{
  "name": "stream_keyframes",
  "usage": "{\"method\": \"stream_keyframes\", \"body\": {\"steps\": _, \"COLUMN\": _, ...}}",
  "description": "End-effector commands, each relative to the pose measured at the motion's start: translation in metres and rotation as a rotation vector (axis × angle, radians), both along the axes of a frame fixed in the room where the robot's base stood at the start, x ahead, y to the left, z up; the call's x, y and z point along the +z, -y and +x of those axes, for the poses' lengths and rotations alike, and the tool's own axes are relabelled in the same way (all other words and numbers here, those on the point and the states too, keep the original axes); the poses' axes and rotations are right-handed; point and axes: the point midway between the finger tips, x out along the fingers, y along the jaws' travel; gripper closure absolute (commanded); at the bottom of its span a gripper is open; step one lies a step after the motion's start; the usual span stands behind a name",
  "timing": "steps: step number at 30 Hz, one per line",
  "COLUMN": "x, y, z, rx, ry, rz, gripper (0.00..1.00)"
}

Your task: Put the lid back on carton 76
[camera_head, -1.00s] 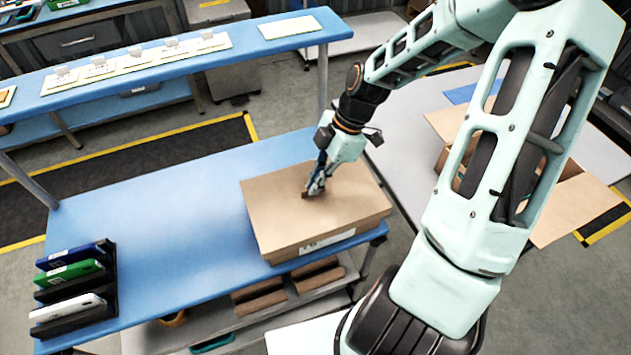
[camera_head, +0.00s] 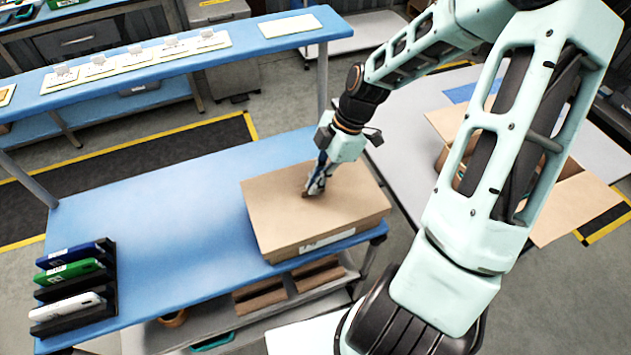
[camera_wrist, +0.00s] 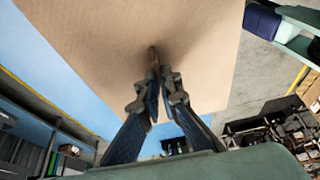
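A brown carton (camera_head: 290,250) stands at the right end of the blue table, with a white label on its front side. The label's number is too small to read. A flat tan lid (camera_head: 270,205) covers its top; I cannot tell whether it is fully seated. My gripper (camera_head: 313,189) points down at the middle of the lid. In the wrist view, my gripper's fingertips (camera_wrist: 155,80) come together around a small brown tab (camera_wrist: 153,56) on the lid (camera_wrist: 195,45). The fingers look shut on this tab.
A black rack (camera_head: 110,285) with several devices stands at the left end of the blue table (camera_head: 170,215). The table between is clear. An open carton (camera_head: 570,205) with spread flaps sits on a grey table at right, partly behind my arm. Brown pieces lie on the lower shelf.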

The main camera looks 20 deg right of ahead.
Motion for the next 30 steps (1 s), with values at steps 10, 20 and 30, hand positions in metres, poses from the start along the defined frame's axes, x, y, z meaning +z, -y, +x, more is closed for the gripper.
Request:
{"method": "stream_keyframes", "body": {"steps": 10, "x": 0.0, "y": 0.0, "z": 0.0, "rx": 0.0, "ry": 0.0, "rz": 0.0, "gripper": 0.75}}
{"method": "stream_keyframes", "body": {"steps": 20, "x": 0.02, "y": 0.009, "z": 0.002, "rx": -0.004, "ry": 0.004, "rz": -0.003, "gripper": 0.75}}
{"method": "stream_keyframes", "body": {"steps": 30, "x": 0.085, "y": 0.036, "z": 0.005, "rx": -0.003, "ry": 0.003, "rz": -0.004, "gripper": 0.75}}
